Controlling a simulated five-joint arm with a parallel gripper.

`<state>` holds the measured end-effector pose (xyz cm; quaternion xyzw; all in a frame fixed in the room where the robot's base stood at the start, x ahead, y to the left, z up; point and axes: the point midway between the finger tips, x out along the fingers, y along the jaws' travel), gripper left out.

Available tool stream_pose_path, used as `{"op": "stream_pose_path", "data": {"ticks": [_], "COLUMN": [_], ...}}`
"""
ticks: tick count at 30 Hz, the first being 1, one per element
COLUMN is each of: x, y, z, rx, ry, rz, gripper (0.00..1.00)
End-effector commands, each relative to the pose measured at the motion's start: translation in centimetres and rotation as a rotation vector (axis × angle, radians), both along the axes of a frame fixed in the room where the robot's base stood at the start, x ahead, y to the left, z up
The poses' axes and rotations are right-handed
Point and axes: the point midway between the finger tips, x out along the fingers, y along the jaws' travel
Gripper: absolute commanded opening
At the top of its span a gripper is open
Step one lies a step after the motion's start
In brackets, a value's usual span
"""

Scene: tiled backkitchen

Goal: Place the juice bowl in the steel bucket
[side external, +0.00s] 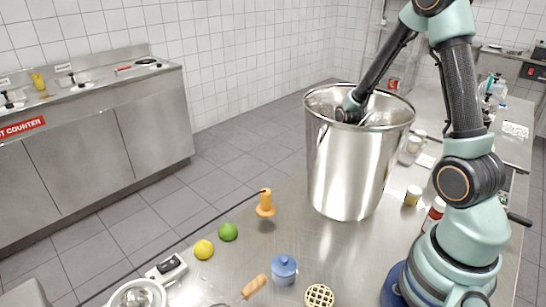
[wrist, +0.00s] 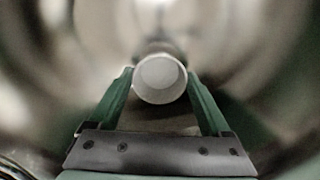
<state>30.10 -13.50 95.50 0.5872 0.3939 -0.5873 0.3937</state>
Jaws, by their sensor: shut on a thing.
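The steel bucket (side external: 345,165) stands upright on the steel counter, a tall shiny vessel with an open top. My arm reaches down over its rim, and my gripper is inside it, mostly hidden by the bucket wall in the side view. In the wrist view my gripper (wrist: 160,76) has its two green fingers on either side of a small pale round vessel, which I take for the juice bowl (wrist: 159,92), and is shut on it. The blurred bucket wall surrounds them. The bowl does not show in the side view, and I cannot tell whether it touches the bucket floor.
In front of the bucket are an orange-yellow upright item (side external: 265,204), a lime (side external: 228,232), a lemon (side external: 203,249), a blue lidded pot (side external: 284,270) and a waffle (side external: 319,296). A small jar (side external: 412,195) and a red bottle (side external: 434,213) stand to the right.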

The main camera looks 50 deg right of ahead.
Motion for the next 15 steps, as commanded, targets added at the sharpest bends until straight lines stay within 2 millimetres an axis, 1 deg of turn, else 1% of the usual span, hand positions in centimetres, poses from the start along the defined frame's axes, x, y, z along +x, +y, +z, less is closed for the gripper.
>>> {"op": "stream_pose_path", "data": {"ticks": [1, 2, 3, 11, 15], "x": [0.0, 0.0, 0.0, 0.0, 0.1], "y": [0.0, 0.0, 0.0, 0.0, 0.0], "z": [-0.2, -0.1, -0.1, 0.0, 0.9], "rx": [0.000, 0.000, 0.000, 0.000, -0.001], "ry": [0.000, 0.000, 0.000, 0.000, -0.003], "rz": [0.000, 0.000, 0.000, 0.000, 0.000], "gripper": [0.18, 0.94, 1.00, 1.00, 1.00]}}
